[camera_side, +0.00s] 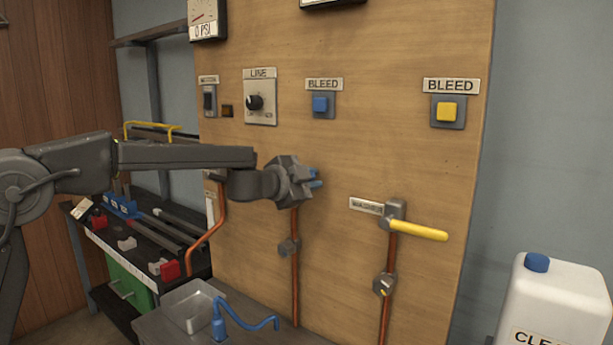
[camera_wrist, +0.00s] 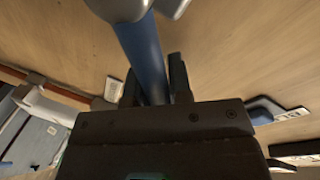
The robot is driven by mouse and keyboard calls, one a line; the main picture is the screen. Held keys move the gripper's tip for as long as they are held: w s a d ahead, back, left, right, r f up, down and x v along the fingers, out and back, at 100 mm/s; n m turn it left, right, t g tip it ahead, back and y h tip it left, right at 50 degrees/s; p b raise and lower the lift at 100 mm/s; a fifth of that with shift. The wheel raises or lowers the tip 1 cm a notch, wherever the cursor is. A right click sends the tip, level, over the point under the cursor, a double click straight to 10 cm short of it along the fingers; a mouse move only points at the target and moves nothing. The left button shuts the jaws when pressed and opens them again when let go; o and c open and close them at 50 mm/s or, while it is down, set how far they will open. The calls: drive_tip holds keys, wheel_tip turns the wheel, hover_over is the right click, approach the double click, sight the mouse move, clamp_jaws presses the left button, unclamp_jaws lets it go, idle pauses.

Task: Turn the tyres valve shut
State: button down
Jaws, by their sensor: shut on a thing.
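A blue valve lever (camera_side: 316,184) pokes out beside my gripper (camera_side: 303,181) on the wooden board. My gripper covers most of this valve and any label, so I cannot read whether it is the tyres valve. In the wrist view, the blue lever (camera_wrist: 146,50) runs from a grey valve body (camera_wrist: 125,8) down between the two fingers of my gripper (camera_wrist: 155,75). The fingers are shut on the lever. A copper pipe (camera_side: 295,270) drops from below the gripper.
Right of it is a valve with a yellow lever (camera_side: 418,231) pointing right, labelled WASHER (camera_side: 367,206). Above are a LINE knob (camera_side: 255,102), a blue BLEED button (camera_side: 321,104) and a yellow BLEED button (camera_side: 447,111). A metal tray (camera_side: 190,307) and white jug (camera_side: 550,290) stand below.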

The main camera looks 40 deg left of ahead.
sight(323, 200)
drive_tip(key=shift+d+f+m+y, duration=0.3)
drive_tip(key=shift+f+m, duration=0.3)
drive_tip(key=shift+m, duration=0.2)
drive_tip(key=shift+d+f+m+y, duration=0.3)
drive_tip(key=shift+f+m, duration=0.25)
drive_tip(key=shift+m, duration=0.25)
drive_tip(key=shift+f+m+y, duration=0.4)
drive_tip(key=shift+f+m, duration=0.7)
drive_tip(key=shift+m, duration=0.3)
drive_tip(key=shift+f, duration=0.1)
drive_tip(key=c, duration=1)
unclamp_jaws()
drive_tip(key=shift+c, duration=0.2)
drive_tip(key=shift+s, duration=0.1)
drive_tip(key=s+r, duration=0.2)
drive_tip(key=s, duration=1.1)
drive_tip(key=shift+s+r, duration=0.2)
drive_tip(key=shift+r, duration=0.15)
